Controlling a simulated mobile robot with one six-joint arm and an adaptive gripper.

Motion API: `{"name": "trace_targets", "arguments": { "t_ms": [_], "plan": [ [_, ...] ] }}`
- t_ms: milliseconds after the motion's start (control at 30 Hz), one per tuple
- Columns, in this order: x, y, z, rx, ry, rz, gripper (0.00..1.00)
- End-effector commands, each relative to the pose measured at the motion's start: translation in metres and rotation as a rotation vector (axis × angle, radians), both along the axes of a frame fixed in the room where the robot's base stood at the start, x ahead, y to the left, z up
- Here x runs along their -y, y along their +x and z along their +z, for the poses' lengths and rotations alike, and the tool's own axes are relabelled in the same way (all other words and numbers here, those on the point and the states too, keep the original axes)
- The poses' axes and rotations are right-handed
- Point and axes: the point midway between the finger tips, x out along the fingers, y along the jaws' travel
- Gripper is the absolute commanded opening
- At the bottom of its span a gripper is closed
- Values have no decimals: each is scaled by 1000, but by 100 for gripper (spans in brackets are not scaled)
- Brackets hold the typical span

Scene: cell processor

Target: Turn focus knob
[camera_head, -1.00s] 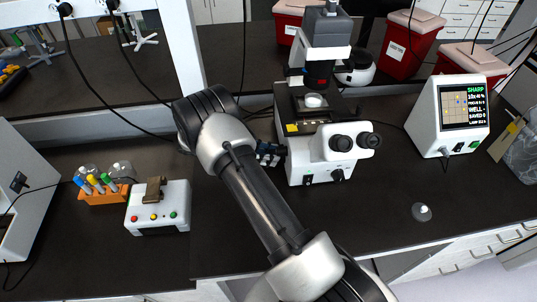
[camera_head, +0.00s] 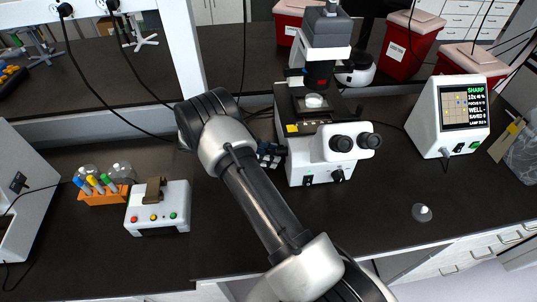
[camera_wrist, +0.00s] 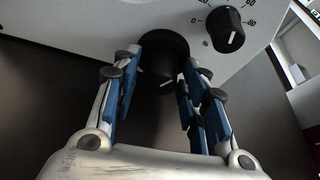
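The white microscope (camera_head: 310,165) stands on the dark bench in the head view. In the wrist view a black round knob (camera_wrist: 160,78) with a wide dark collar sticks out of its white side; I take it for the focus knob. My gripper (camera_wrist: 158,88) has its blue-padded fingers on both sides of this knob. The fingers are spread, with a narrow gap showing at the left; contact at the right is unclear. In the head view my gripper (camera_head: 268,154) is at the microscope's left side, partly hidden by my arm. The display (camera_head: 463,108) reads SHARP.
A second black knob (camera_wrist: 230,30) with a numbered scale is at the upper right of the wrist view. A button box (camera_head: 158,207) and an orange tube rack (camera_head: 103,197) stand left of my arm. A small clear-rimmed item (camera_head: 422,212) lies on the bench at right.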

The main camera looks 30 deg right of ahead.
Motion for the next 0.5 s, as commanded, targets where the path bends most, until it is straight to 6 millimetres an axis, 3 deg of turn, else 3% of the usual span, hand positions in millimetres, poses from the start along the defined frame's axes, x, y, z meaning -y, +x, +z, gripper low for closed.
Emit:
{"name": "trace_targets", "arguments": {
  "t_ms": [500],
  "plan": [
    [-6,4,3,3,0,1,50]
  ]
}}
